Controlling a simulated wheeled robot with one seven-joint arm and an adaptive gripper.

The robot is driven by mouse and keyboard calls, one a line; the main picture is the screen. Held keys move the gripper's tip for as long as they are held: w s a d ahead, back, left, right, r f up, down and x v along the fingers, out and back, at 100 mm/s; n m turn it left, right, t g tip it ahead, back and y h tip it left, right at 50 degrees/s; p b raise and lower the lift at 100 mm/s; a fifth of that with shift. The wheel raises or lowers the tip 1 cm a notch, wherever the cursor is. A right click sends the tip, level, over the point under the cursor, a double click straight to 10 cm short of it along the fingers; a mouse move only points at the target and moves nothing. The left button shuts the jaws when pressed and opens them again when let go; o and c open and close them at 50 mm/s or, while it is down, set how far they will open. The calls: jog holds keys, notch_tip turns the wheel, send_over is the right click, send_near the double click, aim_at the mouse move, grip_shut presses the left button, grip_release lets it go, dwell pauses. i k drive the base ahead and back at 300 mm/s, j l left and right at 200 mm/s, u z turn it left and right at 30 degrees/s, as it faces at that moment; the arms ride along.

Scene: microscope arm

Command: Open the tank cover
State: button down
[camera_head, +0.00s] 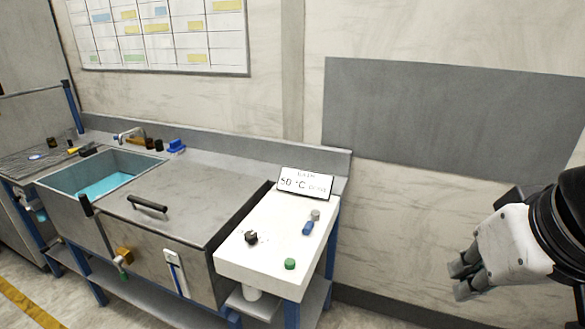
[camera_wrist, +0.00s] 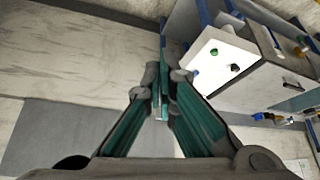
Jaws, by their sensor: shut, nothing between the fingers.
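The tank cover (camera_head: 185,200) is a flat grey metal lid with a black bar handle (camera_head: 148,204) on top. It lies flat over the tank, between the open sink and the white control panel in the head view. My gripper (camera_head: 462,277) is at the right of the head view, well apart from the tank, with the white panel between them. In the wrist view my gripper (camera_wrist: 160,115) has its fingers together and holds nothing. The tank's front side shows at the right of the wrist view, upside down, and the cover's top is hard to make out there.
A white control panel (camera_head: 268,270) with knobs, a green button (camera_head: 290,264) and a temperature sign (camera_head: 305,184) stands right of the tank. A sink with blue water (camera_head: 104,187) is left. The wall behind has a grey panel (camera_head: 440,120).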

aim_at(191, 203)
jog(key=i+j, duration=0.4)
jog(key=i+j+z, duration=0.15)
jog(key=i+j, duration=0.2)
jog(key=j, duration=0.25)
